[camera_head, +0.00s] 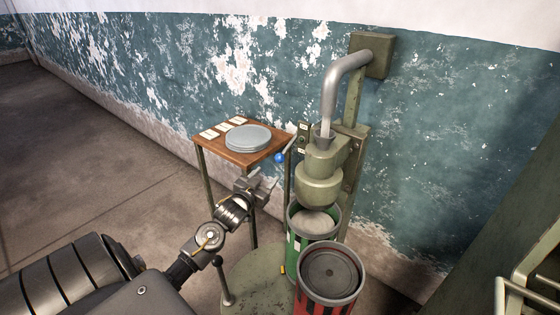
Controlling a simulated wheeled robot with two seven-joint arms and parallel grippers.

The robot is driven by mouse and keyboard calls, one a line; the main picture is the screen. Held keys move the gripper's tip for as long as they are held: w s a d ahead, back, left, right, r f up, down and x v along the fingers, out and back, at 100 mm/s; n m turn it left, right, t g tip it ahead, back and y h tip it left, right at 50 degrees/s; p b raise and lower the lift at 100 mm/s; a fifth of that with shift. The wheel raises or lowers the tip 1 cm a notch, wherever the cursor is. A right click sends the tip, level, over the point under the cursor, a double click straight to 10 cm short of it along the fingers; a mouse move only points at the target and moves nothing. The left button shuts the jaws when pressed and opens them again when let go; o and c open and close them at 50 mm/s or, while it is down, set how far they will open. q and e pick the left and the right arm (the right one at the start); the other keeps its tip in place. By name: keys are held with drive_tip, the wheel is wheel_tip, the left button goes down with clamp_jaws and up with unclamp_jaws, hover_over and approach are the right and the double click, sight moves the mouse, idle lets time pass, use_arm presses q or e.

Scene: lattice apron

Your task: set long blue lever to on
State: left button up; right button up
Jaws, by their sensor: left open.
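The long lever's round blue knob (279,158) shows at the left side of a green machine (322,180), beside a small plate with pale labels (303,139). Its rod is thin and runs up and right from the knob towards that plate; the label text is too small to read. My left gripper (266,185) is open and empty, a little below and left of the knob, and appears apart from it. My right gripper is not in view.
A small wooden table (212,142) with a grey round lid (248,139) and pale cards stands behind my gripper. A green can (297,243) stands under the machine's nozzle, and a red can (325,292) stands in front. Green metal frames (530,265) are at right.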

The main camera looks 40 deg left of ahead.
sight(277, 160)
use_arm(q)
drive_tip(key=x, duration=0.3)
drive_tip(key=r+x, duration=0.1)
drive_tip(key=x, duration=0.5)
drive_tip(key=shift+w+r+p, duration=0.2)
drive_tip(key=shift+w+p, duration=0.1)
drive_tip(key=shift+w+a, duration=0.2)
drive_tip(key=shift+w, duration=0.45)
drive_tip(key=shift+c, duration=0.4)
